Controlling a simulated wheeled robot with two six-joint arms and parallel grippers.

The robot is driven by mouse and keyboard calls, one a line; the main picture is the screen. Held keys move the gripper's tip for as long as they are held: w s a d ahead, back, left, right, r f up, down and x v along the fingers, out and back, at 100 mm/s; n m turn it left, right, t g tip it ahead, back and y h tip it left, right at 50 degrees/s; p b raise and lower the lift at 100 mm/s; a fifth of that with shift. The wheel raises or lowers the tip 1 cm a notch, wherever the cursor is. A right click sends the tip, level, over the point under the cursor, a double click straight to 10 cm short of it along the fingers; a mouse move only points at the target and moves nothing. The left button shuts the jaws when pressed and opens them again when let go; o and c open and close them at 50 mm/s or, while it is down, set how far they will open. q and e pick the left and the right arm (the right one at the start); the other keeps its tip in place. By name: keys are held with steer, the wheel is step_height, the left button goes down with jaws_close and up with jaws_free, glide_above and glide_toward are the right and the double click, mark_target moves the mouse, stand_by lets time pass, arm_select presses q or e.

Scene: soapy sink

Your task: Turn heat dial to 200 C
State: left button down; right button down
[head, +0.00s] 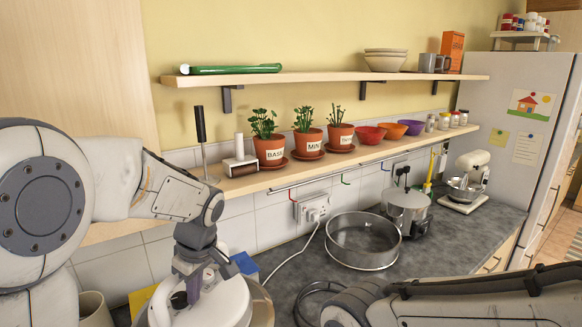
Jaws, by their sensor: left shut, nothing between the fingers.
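My left gripper (194,288) points down at the lower left, over a round white appliance (228,305). Its fingers are shut with nothing seen between them. A dark round knob (179,300) shows right beside the fingers; I cannot tell whether they touch it, or whether it is the heat dial. No dial markings or 200 C mark can be read. My arm and gripper hide part of the appliance, and the frame's bottom edge cuts it off. My right arm crosses the lower right, but its gripper is not in view.
A large metal ring-shaped pan (363,262) stands on the dark counter (455,240), with a pot (407,212) behind it. A white cable runs from a wall socket (313,209) toward the appliance. A shelf with herb pots (270,151) hangs above.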

arm_select(q)
steer(key=shift+s+a+b, duration=0.15)
steer(key=shift+s+b, duration=0.15)
steer(key=shift+b, duration=0.05)
steer(key=shift+s+a+f, duration=0.1)
steer(key=shift+s, duration=0.15)
steer(key=shift+s+a+b, duration=0.35)
steer(key=shift+s+b, duration=0.15)
steer(key=shift+b, duration=0.05)
steer(key=shift+s+d, duration=0.1)
steer(key=shift+s, duration=0.05)
stand_by(0.4)
steer(key=shift+s+d, duration=0.1)
steer(key=shift+s, duration=0.05)
step_height(320, 180, up, 6)
steer(key=p, duration=0.4)
steer(key=shift+r, duration=0.2)
steer(key=shift+f, duration=0.1)
steer(key=shift+d, duration=0.1)
